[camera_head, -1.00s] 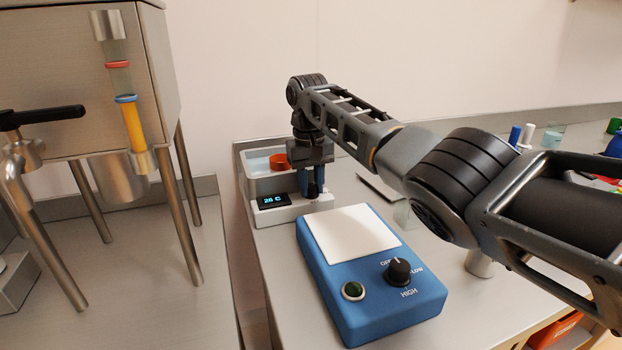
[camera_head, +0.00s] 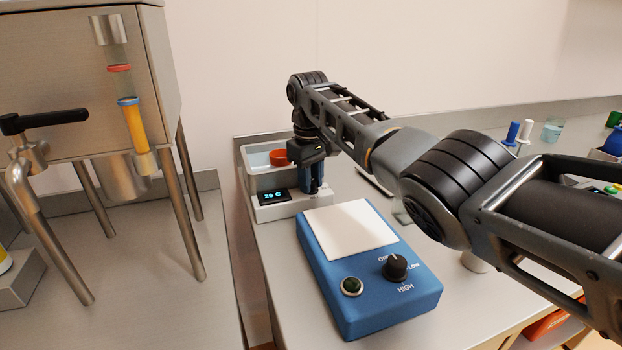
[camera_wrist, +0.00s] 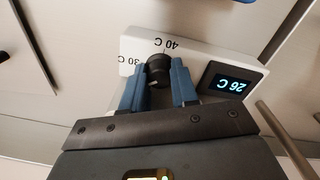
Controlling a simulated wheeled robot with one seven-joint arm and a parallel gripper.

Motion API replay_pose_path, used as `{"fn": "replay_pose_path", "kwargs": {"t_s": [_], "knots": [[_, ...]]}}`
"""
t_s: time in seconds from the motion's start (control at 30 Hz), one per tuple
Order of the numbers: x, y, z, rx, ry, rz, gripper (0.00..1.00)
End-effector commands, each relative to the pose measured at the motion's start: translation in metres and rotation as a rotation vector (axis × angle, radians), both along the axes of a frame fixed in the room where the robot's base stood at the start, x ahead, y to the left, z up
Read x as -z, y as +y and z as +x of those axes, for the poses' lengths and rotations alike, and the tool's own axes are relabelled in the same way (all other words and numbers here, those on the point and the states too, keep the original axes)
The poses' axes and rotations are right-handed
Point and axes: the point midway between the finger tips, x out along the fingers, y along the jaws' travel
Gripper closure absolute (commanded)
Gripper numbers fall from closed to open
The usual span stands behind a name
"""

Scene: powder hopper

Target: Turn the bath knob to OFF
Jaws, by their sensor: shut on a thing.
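The water bath (camera_head: 277,211) stands at the back left of the bench, with a lit display (camera_head: 272,196) reading 26 C. In the wrist view its pale panel (camera_wrist: 195,58) shows the marks 40 C and 30 C upside down; I see no OFF mark. The black bath knob (camera_wrist: 158,66) sits between the blue fingertips of my gripper (camera_wrist: 160,76), which is shut on it. In the head view my gripper (camera_head: 313,184) points down at the bath's right end and largely hides the knob. I cannot tell the knob's setting.
A blue hotplate (camera_head: 370,295) with a white top and its own black knob (camera_head: 395,267) stands in front of the bath. An orange-red ring-like object (camera_head: 279,157) is at the basin. A metal hopper (camera_head: 85,90) on legs stands left, across a gap.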

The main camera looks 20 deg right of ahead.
Motion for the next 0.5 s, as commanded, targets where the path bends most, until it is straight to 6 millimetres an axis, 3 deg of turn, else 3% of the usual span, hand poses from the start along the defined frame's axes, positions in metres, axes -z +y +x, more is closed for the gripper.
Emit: {"fn": "replay_pose_path", "kwargs": {"t_s": [0.17, 0.2, 0.43, 0.5], "knots": [[-0.0011, 0.0001, 0.0011, 0.001, -0.004, 0.000, 1.00], [-0.0012, 0.0001, 0.0011, 0.001, -0.005, 0.000, 0.69], [-0.0007, 0.0000, 0.0007, 0.002, -0.003, 0.000, 0.47], [-0.0006, -0.0002, 0.0007, 0.002, -0.003, 0.000, 0.46]]}}
